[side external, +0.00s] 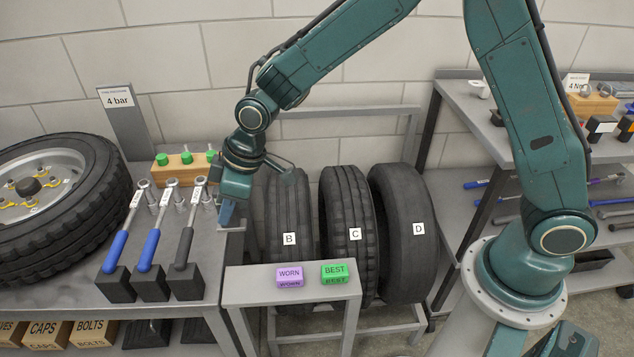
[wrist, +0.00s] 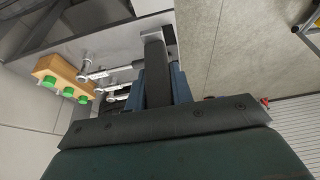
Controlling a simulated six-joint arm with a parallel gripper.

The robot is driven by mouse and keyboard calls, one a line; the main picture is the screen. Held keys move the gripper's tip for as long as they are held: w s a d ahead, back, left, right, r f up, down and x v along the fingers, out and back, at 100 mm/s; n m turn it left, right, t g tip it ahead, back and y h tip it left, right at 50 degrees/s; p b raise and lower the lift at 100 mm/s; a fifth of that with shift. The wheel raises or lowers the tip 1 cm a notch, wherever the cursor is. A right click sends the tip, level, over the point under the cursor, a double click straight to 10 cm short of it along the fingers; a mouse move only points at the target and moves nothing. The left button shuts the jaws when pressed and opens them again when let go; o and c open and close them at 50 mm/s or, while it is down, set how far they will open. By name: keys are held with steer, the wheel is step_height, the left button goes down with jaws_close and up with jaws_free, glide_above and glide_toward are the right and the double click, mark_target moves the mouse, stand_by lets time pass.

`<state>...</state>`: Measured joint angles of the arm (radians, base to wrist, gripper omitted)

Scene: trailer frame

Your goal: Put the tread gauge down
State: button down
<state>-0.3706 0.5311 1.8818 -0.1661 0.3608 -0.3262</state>
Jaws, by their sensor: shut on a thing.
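My gripper (side external: 228,213) points down at the right edge of the left bench, beside the wrenches. Its blue fingers are shut on the tread gauge. In the wrist view the gauge (wrist: 157,75) is a dark grey bar between the fingers (wrist: 160,92), with a pale metal crosspiece at its far end. In the side view the gauge is mostly hidden by the fingers; only a small grey part shows at their tips. I cannot tell whether it touches the bench top (side external: 205,283).
Several wrenches (side external: 155,235) in black holders stand just left of my gripper, with a wooden block (side external: 185,168) of green caps behind. Tyres B (side external: 287,205), C (side external: 347,205) and D (side external: 400,270) stand right. A small stand (side external: 300,301) carries WORN (side external: 289,275) and BEST (side external: 335,273) blocks.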

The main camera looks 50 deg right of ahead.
step_height(320, 180, down, 16)
stand_by(0.8)
steer(key=shift+f, duration=0.2)
steer(key=shift+f, duration=1.8)
steer(key=shift+f, duration=0.1)
steer(key=c, duration=1.2)
jaws_free()
steer(key=shift+c, duration=0.2)
steer(key=v, duration=1.2)
